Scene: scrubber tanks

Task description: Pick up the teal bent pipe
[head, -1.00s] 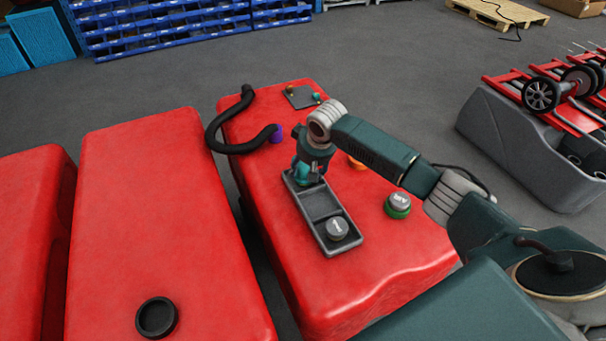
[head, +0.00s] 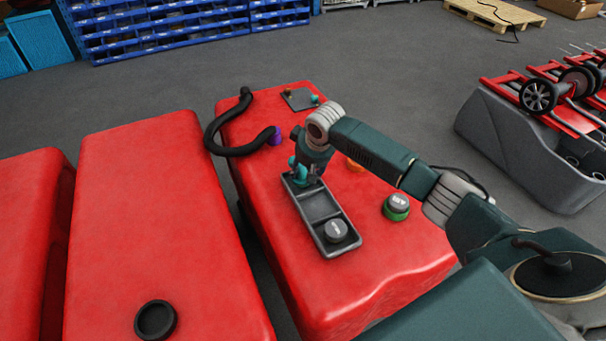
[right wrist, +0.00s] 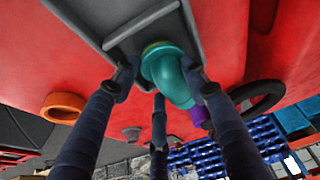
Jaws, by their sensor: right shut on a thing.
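The teal bent pipe (right wrist: 172,76) is between the fingers of my right gripper (right wrist: 165,85) in the right wrist view, at the far end of the grey tray (right wrist: 222,30). In the head view the pipe (head: 299,171) shows just below my right gripper (head: 310,172), which is shut on it. The tray (head: 354,241) lies on the right-hand red tank (head: 290,255). I cannot tell whether the pipe touches the tray floor. My left gripper is not in view.
A grey-capped part (head: 336,231) sits in the tray's near compartment. A green-based cap (head: 396,208) and an orange ring (head: 355,165) are to the right. A black hose (head: 240,150) curves to a purple fitting (head: 276,136). A black ring (head: 155,319) lies on the middle tank.

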